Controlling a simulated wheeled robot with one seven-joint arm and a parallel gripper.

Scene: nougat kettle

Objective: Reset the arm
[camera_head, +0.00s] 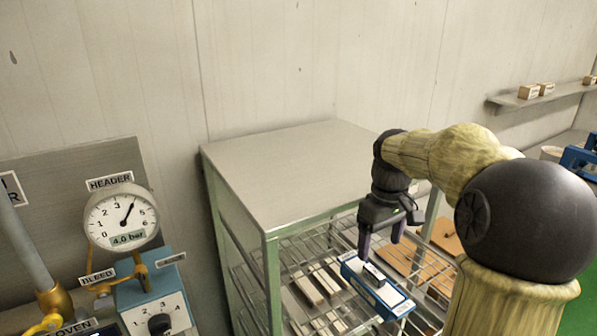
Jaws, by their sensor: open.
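My arm reaches in from the right, bent at a large dark joint, with my gripper (381,243) pointing down at the front of a metal rack (290,175). The gripper's two purple-grey fingers are apart. Just below the fingertips is a blue box with a white top and a dark handle-like piece (378,288). It is on or just above the rack's wire shelf. I cannot tell whether the fingertips touch it.
Brown slabs (395,260) and pale bars (318,285) lie on the wire shelves. At left are a header gauge (121,217) reading 4.0 bar and a blue control box with a knob (157,310). A wall shelf (540,97) holds small boxes. The rack's top is clear.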

